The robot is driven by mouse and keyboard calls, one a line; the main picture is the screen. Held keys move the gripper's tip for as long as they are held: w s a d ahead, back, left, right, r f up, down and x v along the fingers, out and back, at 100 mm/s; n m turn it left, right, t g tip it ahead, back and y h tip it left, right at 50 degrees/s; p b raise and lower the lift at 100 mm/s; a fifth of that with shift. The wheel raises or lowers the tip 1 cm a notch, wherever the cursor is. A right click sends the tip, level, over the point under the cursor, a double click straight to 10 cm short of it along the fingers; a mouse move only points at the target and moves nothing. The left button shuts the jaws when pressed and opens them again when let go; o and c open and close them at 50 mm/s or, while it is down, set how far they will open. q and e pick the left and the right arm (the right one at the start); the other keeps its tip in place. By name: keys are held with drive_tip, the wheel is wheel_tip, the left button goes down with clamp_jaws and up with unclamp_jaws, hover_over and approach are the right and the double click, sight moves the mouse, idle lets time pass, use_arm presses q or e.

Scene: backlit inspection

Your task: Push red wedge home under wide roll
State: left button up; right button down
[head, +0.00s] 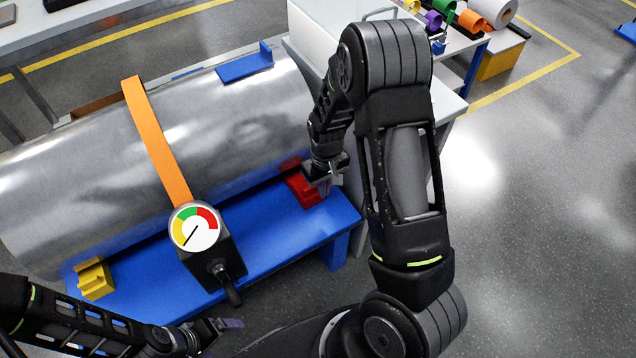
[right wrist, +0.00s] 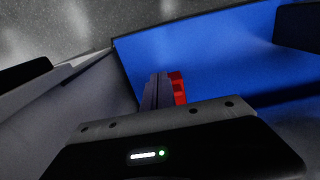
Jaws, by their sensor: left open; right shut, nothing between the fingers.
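The wide roll (head: 230,125) is a large silver cylinder lying on a blue bench (head: 270,222). The red wedge (head: 300,190) sits on the bench at the roll's near side, by its right end. My right gripper (head: 322,178) is shut and empty, right at the red wedge's right side; I cannot tell whether they touch. In the right wrist view the shut fingers (right wrist: 157,92) partly hide the red wedge (right wrist: 179,88). Whether the wedge meets the roll is unclear. My left gripper (head: 222,326) is open and empty in front of the bench, away from the roll.
An orange strap (head: 155,140) crosses the roll, with a dial gauge (head: 195,229) hanging at its near end. A yellow wedge (head: 94,279) sits at the roll's near left, and a blue block (head: 245,66) at the far side. Floor is open on the right.

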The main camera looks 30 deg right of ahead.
use_arm(q)
drive_tip(key=shift+s+a, duration=0.15)
use_arm(e)
drive_tip(key=shift+s+a, duration=0.25)
drive_tip(key=shift+s, duration=0.35)
use_arm(q)
drive_tip(key=shift+f, duration=0.1)
